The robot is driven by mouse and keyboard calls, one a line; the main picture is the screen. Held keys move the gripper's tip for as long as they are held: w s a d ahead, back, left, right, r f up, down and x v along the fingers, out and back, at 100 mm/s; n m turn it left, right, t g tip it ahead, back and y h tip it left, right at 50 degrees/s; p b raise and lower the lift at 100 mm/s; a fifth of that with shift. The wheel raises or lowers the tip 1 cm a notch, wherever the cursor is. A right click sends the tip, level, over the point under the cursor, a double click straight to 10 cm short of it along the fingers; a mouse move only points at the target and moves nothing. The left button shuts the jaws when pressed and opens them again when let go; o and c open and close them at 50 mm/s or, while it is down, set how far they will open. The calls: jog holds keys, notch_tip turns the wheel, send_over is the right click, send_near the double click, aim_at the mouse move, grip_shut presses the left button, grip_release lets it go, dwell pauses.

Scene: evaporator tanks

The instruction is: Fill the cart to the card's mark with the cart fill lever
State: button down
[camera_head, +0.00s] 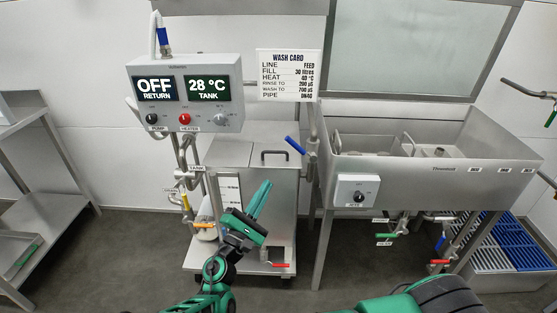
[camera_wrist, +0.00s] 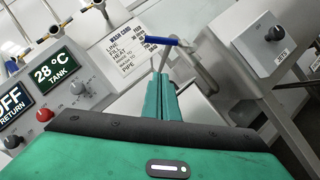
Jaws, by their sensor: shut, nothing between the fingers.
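A blue-handled lever (camera_head: 295,145) sits on a pipe at the sink's left edge, above the steel cart (camera_head: 277,220); I read no label on it. The lever's blue handle also shows in the wrist view (camera_wrist: 166,41), just beyond my fingertips. The wash card (camera_head: 289,75) reads line FEED, fill 30 litres, heat 40 °C. A pale scale strip (camera_head: 229,188) is on the cart's front; its level cannot be read. My green gripper (camera_head: 262,190) is shut and empty, in front of the cart, below the lever. In the wrist view its fingers (camera_wrist: 161,80) point toward the lever.
A control box (camera_head: 185,92) shows OFF RETURN and 28 °C TANK. The steel sink (camera_head: 430,150) stands right, with a knob box (camera_head: 357,191) on its front. Yellow, orange, red and green valve handles sit low around the cart and sink. A shelf (camera_head: 40,190) stands left.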

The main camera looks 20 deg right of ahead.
aim_at(301, 149)
jog(key=s+d+r+x, duration=0.1)
jog(key=s+r+x, duration=0.1)
jog(key=x, duration=1)
jog(key=shift+n+t, duration=0.3)
jog(key=shift+t, duration=0.1)
jog(key=shift+a, duration=0.15)
